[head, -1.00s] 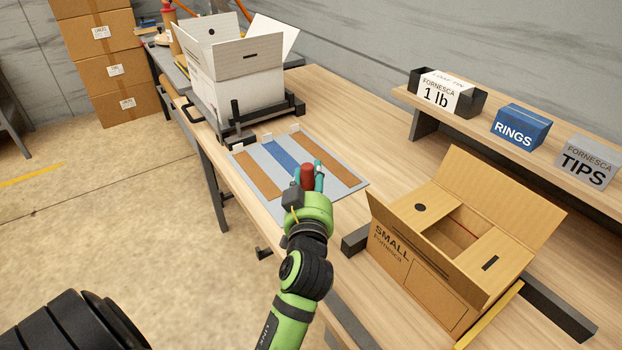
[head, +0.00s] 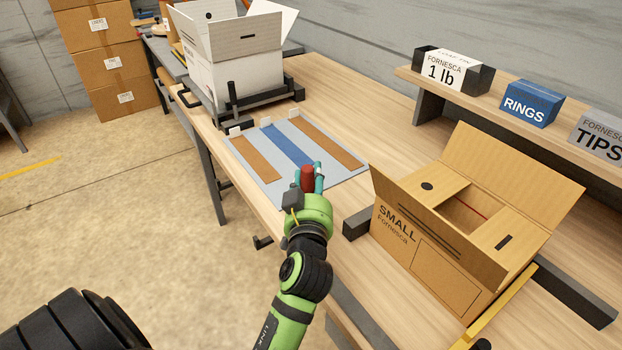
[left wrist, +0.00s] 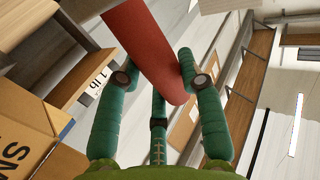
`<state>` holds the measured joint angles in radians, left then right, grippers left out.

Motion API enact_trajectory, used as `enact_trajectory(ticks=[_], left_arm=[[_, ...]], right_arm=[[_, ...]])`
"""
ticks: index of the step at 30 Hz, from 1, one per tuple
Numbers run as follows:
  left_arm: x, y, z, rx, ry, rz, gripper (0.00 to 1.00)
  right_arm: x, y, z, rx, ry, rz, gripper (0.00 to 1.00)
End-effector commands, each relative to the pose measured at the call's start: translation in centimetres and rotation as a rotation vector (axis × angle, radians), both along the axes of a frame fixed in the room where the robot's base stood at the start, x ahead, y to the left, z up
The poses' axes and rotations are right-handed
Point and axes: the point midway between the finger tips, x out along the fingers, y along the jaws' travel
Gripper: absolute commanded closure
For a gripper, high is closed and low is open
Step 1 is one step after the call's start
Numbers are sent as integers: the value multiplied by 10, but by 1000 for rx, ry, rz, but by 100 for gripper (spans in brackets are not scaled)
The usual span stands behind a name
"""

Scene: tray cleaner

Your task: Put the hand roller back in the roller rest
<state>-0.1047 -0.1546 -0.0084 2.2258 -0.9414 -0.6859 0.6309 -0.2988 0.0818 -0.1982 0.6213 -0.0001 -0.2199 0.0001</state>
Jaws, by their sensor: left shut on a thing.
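My left gripper (head: 311,178) is shut on a red cylindrical thing, which I take to be the hand roller (head: 307,173). In the left wrist view the red cylinder (left wrist: 145,50) passes between the teal fingers, tilted, with its rounded end near the right finger. The rest of the roller is out of that view or hidden. In the head view the gripper is at the near edge of a grey board with brown and blue strips. I cannot make out a roller rest for certain. My right gripper is not in view.
The grey board (head: 236,162) lies on the wooden bench (head: 350,105). An open white box (head: 245,75) stands in a black frame behind it. An open SMALL carton (head: 408,243) stands right of my left arm. A shelf at right holds labelled boxes, including RINGS (head: 528,105).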

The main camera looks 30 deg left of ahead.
Motion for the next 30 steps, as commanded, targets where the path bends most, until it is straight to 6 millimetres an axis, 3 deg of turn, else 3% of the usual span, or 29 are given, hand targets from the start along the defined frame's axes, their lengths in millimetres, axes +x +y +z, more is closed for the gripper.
enact_trajectory(ticks=[29,30], left_arm=[[0,0,-4,1,-3,-1,95],[0,0,-4,1,-3,-1,47]], right_arm=[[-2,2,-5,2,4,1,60],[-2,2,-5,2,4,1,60]])
